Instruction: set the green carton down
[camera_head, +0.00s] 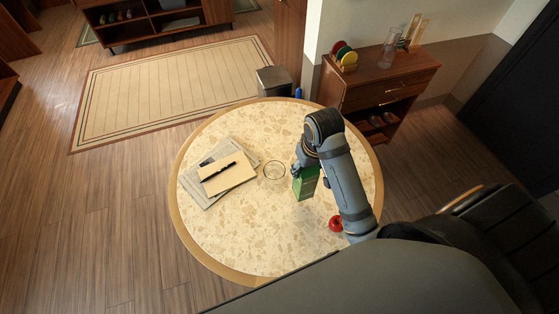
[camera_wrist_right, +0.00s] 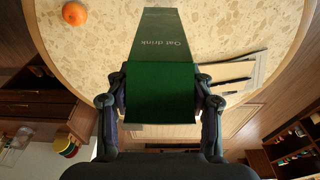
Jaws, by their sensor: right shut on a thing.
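The green carton (camera_head: 304,188) is in my right gripper (camera_head: 306,166), over the tabletop just right of the clear glass (camera_head: 274,171). In the right wrist view the carton (camera_wrist_right: 162,92), marked "Oat drink", stands between the two fingers of the right gripper (camera_wrist_right: 160,98), which is shut on it. It looks roughly upright. I cannot tell whether its base touches the round speckled table (camera_head: 240,250). My left gripper is not in view.
Papers with a notepad (camera_head: 228,175) and a black pen lie left of the glass. A red fruit (camera_head: 335,223) lies beside my right forearm. An orange fruit (camera_wrist_right: 75,13) shows in the wrist view. The table's front-left part is clear. A wooden cabinet (camera_head: 400,72) stands behind.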

